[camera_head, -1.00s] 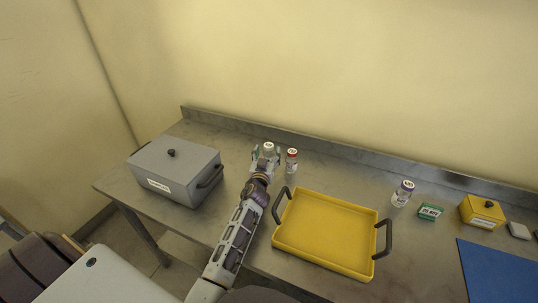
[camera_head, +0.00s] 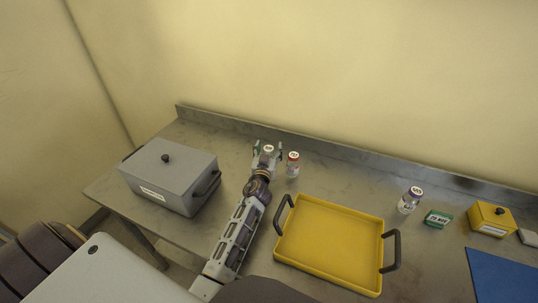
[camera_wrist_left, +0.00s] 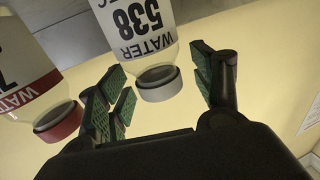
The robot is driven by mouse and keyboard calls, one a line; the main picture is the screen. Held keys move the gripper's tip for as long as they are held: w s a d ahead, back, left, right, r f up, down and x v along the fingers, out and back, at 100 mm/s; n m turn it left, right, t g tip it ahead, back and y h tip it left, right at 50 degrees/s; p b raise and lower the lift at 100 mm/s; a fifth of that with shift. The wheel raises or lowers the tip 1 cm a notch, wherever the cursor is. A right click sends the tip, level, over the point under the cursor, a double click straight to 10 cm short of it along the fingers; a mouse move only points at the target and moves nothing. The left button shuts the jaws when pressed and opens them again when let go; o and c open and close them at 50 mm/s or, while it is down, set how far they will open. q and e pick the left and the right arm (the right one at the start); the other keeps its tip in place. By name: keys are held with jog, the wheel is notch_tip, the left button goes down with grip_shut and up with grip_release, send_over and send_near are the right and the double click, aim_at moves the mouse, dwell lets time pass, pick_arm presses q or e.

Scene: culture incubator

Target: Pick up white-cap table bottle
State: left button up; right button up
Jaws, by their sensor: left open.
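The white-cap bottle (camera_head: 268,151) stands on the metal table near the back wall. In the left wrist view the white-cap bottle (camera_wrist_left: 145,45) has a label reading "538 WATER". My left gripper (camera_head: 268,154) is at this bottle, and it also shows in the left wrist view (camera_wrist_left: 165,90). Its fingers are open, one on each side of the white cap. A red-cap bottle (camera_head: 292,164) stands just right of the gripper, and it also shows in the left wrist view (camera_wrist_left: 30,75), close to the left finger. My right gripper is not in view.
A grey lidded box (camera_head: 172,176) stands left of my arm. A yellow tray (camera_head: 330,284) with dark handles lies to the right.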

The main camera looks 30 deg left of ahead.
pick_arm(q)
jog(key=shift+w, duration=0.25)
jog(key=shift+s+r, duration=0.1)
jog(key=shift+s, duration=0.05)
jog(key=c, duration=1.5)
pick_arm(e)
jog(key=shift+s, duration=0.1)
